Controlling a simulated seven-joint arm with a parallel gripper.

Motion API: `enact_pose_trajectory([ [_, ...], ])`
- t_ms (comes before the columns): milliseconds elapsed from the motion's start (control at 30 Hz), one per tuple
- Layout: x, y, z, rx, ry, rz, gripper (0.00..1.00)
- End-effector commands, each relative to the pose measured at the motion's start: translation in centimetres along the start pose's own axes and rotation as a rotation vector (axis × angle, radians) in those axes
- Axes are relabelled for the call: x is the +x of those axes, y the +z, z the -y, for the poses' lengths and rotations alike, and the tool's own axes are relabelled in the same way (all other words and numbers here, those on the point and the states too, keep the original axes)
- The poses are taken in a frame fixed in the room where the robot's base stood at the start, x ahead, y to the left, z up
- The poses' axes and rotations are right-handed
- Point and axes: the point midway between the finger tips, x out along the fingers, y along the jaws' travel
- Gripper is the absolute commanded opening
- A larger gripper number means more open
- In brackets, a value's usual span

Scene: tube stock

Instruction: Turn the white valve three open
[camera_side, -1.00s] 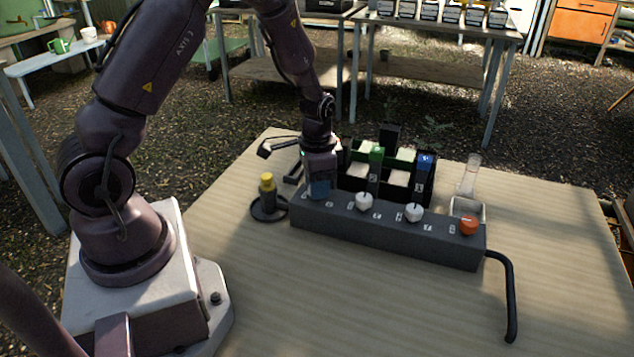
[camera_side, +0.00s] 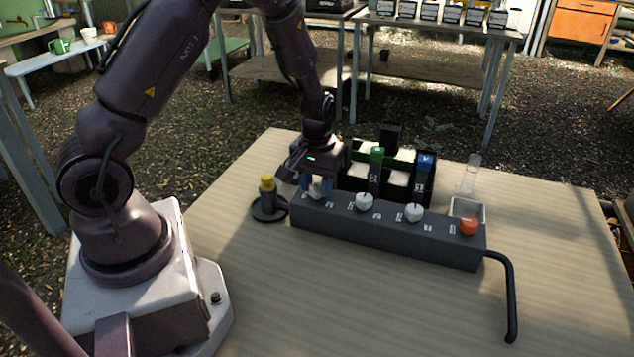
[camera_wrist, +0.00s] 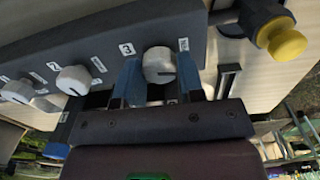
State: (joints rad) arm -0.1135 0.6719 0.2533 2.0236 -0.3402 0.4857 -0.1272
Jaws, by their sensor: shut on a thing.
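The grey valve block (camera_side: 390,232) lies across the table with white knobs and an orange knob (camera_side: 468,225) along its top. My gripper (camera_side: 315,187) is over the block's left end, pointing down. Its blue fingers are shut on the leftmost white knob, white valve three (camera_wrist: 158,65), one finger on each side. In the wrist view a "3" label (camera_wrist: 127,48) is beside this knob, and my gripper (camera_wrist: 158,80) partly covers it. The knob's pointer direction is hard to read. Two other white knobs, the middle one (camera_side: 364,201) and the right one (camera_side: 414,212), are free.
A yellow-capped post (camera_side: 267,185) on a round dark base stands close left of the block. A black rack (camera_side: 350,183) with green and blue items is just behind it. A clear tray (camera_side: 482,209) is behind right. A black hose (camera_side: 510,300) leaves the right end. The front table is clear.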

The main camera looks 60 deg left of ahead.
Motion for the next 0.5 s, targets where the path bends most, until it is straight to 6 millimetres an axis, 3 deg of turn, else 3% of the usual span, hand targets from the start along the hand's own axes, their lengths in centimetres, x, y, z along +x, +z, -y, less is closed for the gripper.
enact_pose_trajectory([
  [500, -0.12, 0.02, -0.01, -0.236, 0.001, 0.001, 0.12],
])
